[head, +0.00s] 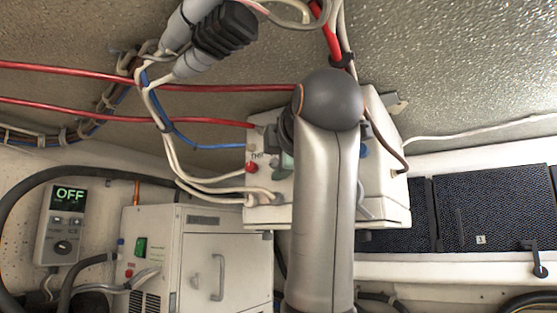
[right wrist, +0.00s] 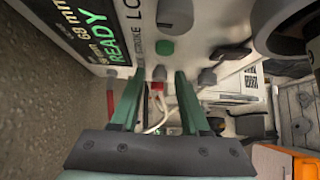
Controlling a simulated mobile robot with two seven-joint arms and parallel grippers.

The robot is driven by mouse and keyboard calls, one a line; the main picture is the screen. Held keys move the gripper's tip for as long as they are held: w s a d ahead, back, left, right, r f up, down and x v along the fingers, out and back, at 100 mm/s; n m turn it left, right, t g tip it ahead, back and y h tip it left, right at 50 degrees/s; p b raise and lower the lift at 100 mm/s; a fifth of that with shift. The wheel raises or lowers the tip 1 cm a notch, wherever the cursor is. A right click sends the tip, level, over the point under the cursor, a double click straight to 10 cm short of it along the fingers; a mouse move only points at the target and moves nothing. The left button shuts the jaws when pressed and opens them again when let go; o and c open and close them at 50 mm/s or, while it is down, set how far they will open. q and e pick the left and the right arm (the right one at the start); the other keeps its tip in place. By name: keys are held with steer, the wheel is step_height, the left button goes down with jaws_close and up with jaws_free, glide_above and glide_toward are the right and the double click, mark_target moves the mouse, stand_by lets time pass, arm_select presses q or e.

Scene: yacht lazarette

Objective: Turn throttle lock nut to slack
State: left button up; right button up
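A white unit box (head: 386,190) with cable fittings on its face is at the centre of the head view, partly hidden by my right arm. A small label like "THR" (head: 257,155) sits above a red fitting (head: 251,168). My right gripper's green fingers (head: 287,160) are mostly hidden at that face. In the right wrist view, the right gripper (right wrist: 160,77) is open, its tips close to the panel. A small grey fitting (right wrist: 159,73) shows between the tips; I cannot tell whether it is the throttle lock nut or whether they touch it. My left gripper is not in view.
Cables (head: 170,150) cross left of the box. A lit "READY" display (right wrist: 90,30), grey knob (right wrist: 175,15) and green button (right wrist: 165,47) show on the panel. A controller reading "OFF" (head: 62,225) and a white cabinet (head: 225,265) stand lower left. Dark panels (head: 490,210) are at right.

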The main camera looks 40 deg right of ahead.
steer(key=shift+o, duration=0.4)
steer(key=shift+a, duration=0.1)
steer(key=b+v, duration=0.7)
steer(key=v, duration=0.5)
steer(key=shift+s, duration=0.3)
